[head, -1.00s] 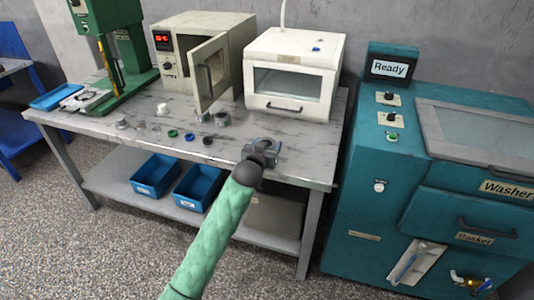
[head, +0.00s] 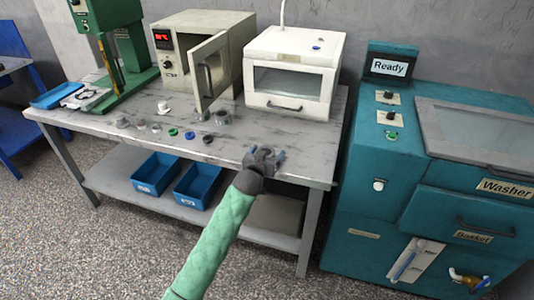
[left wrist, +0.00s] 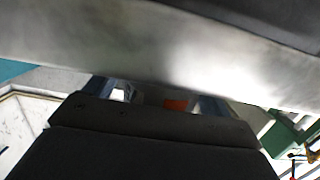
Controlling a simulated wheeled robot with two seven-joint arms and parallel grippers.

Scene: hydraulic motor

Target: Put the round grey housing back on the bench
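My left gripper (head: 264,157) is over the front right part of the bench (head: 285,142), with its two fingertips apart and a small grey mass between them. In the left wrist view a smooth grey metal surface (left wrist: 150,45), which I take as the round grey housing, fills the top very near the camera and hides the fingertips. The gripper appears shut on it, though the contact is hidden. How far the housing is from the bench top cannot be told. My right gripper is not in view.
Several small parts, including a green ring (head: 173,132), a blue ring (head: 190,135) and a grey cylinder (head: 223,117), stand left of the gripper. An oven with an open door (head: 209,70) and a white cabinet (head: 293,75) stand behind. The teal washer (head: 380,190) is right.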

